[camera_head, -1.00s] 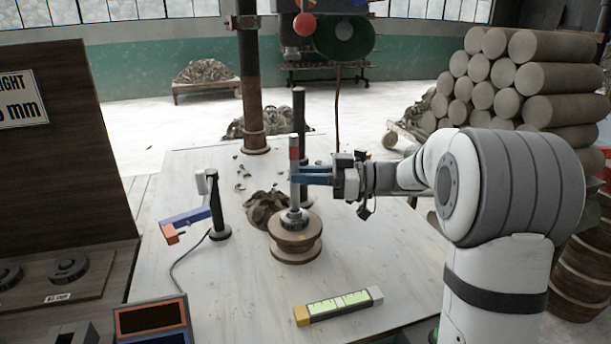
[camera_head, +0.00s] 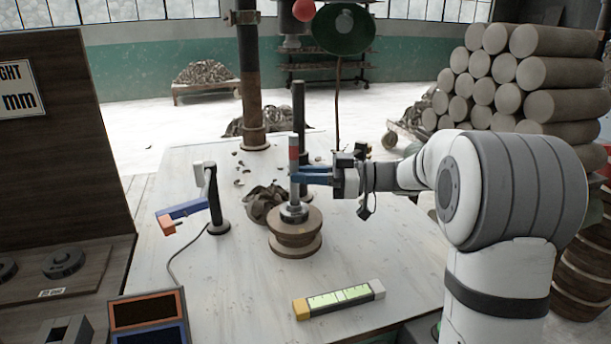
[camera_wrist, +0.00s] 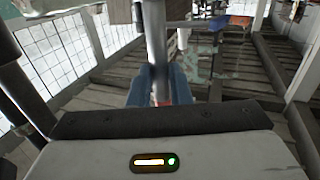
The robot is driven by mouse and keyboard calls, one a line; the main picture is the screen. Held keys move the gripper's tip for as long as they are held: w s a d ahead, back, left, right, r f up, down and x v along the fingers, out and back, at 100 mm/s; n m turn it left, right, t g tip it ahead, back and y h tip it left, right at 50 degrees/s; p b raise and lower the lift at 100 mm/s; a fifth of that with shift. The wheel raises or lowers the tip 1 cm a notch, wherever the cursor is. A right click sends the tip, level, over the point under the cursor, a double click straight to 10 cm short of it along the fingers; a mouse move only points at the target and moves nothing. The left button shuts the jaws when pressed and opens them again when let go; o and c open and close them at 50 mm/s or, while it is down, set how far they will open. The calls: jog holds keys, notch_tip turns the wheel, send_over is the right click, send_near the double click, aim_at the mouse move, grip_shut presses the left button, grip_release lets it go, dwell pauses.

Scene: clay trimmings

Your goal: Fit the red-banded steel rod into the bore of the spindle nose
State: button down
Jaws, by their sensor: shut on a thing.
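The steel rod (camera_head: 294,186) stands upright, with a red band (camera_head: 294,153) near its top. My gripper (camera_head: 296,176) has blue fingers closed on the rod from the right, below the red band. The spindle nose (camera_head: 294,213) is a grey steel collar on top of a round brown spool-like body (camera_head: 296,240). The rod's lower end meets the collar's top; its tip and the bore are hidden, so I cannot tell how deep it sits. In the wrist view, the rod (camera_wrist: 155,35) rises between my blue fingers (camera_wrist: 160,88).
A dark upright post (camera_head: 299,105) stands close behind the rod. A brown clay lump (camera_head: 262,203) lies left of the spindle. A black stand with a blue and orange arm (camera_head: 212,195) is further left. A level-like bar (camera_head: 340,299) lies in front. The right tabletop is mostly clear.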

jog(key=shift+f+b, duration=0.9)
jog(key=shift+b, duration=0.25)
jog(key=c, duration=1.3)
grip_release()
jog(key=shift+o, duration=0.2)
jog(key=d, duration=0.8)
jog(key=shift+s+p, duration=0.35)
jog(key=shift+p, duration=0.05)
jog(key=shift+a, duration=0.1)
jog(key=s+a+r+m+g+h+p, duration=0.1)
jog(key=s+a+m+h+p, duration=0.1)
jog(key=s+m+h+p, duration=0.4)
jog(key=s+a+r+m+g+h+p, duration=0.1)
jog(key=s+a+r+m+h+p, duration=0.1)
jog(key=s+p, duration=0.4)
jog(key=s+d+r+m+t+h+p, duration=0.3)
jog(key=s+d+m+h+p, duration=0.6)
jog(key=s, duration=0.4)
jog(key=shift+s+r+h+p, duration=0.3)
jog(key=shift+r+h+p, duration=0.15)
jog(key=shift+p, duration=0.6)
